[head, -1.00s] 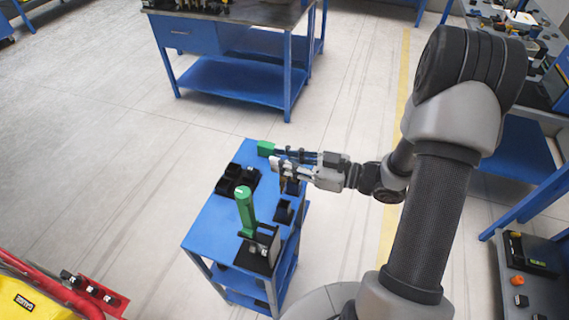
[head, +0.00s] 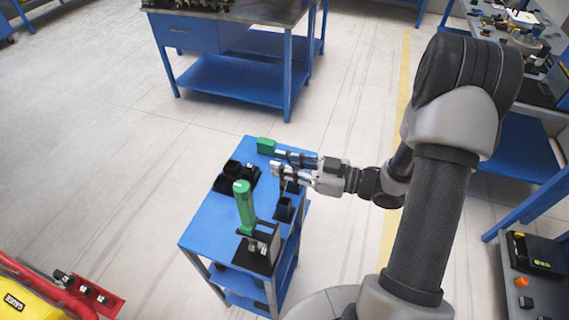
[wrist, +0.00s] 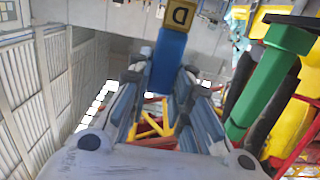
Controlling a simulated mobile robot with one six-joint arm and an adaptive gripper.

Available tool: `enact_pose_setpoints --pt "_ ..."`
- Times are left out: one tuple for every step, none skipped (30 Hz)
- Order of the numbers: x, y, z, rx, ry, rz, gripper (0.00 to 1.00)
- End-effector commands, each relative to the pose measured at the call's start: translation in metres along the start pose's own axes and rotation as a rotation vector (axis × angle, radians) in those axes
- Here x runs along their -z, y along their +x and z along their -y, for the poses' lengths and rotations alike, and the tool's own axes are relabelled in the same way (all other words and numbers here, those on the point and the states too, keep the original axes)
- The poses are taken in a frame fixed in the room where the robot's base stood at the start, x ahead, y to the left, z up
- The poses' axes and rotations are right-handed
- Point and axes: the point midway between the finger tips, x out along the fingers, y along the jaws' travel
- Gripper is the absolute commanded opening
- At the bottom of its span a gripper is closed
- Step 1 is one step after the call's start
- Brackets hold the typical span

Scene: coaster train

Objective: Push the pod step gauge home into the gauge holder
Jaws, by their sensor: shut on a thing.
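My gripper (head: 277,162) is over the blue cart top. In the wrist view its fingers (wrist: 160,85) are shut on a blue bar with a tan end marked "D", which appears to be the pod step gauge (wrist: 168,62). In the head view the gauge is mostly hidden by the gripper. Below the gripper, a small black holder (head: 284,210) stands near the cart's right edge, with another dark part (head: 292,188) just behind it. I cannot tell which is the gauge holder, or whether the gauge is in it.
A green-handled tool (head: 244,205) stands upright in a black stand (head: 254,257) at the cart's front. Black open bins (head: 236,178) sit at the left. A green block (head: 266,146) lies behind the gripper. The cart's middle (head: 212,215) is clear.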

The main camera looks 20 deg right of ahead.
Motion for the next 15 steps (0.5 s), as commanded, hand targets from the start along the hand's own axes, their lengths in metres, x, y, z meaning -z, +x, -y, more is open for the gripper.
enact_pose_setpoints --pt "0.0 0.0 0.0 0.0 0.0 -0.001 0.0" --pt "-0.001 0.0 0.0 0.0 0.0 -0.001 0.0" --pt "-0.002 0.0 0.0 0.0 0.0 -0.001 0.0" --pt "-0.002 0.0 0.0 0.0 0.0 -0.001 0.0" --pt "-0.003 0.0 0.0 0.0 0.0 -0.001 0.0" --pt "-0.004 0.0 0.0 0.0 0.0 -0.001 0.0" --pt "-0.005 0.001 0.0 0.0 0.0 -0.001 0.0" --pt "-0.006 0.001 0.0 0.0 0.0 0.0 0.0" --pt "-0.008 0.001 0.0 0.0 0.0 -0.001 0.0" --pt "-0.009 0.001 0.0 0.0 0.0 -0.001 0.0" --pt "-0.01 0.001 0.0 0.0 0.0 -0.001 0.0" --pt "-0.011 0.001 0.0 0.0 0.0 -0.001 0.0" --pt "-0.012 0.001 0.0 0.0 0.0 0.0 0.0" --pt "-0.013 0.001 0.0 0.0 0.0 0.0 0.0" --pt "-0.014 0.001 0.0 0.0 0.0 -0.001 0.0"
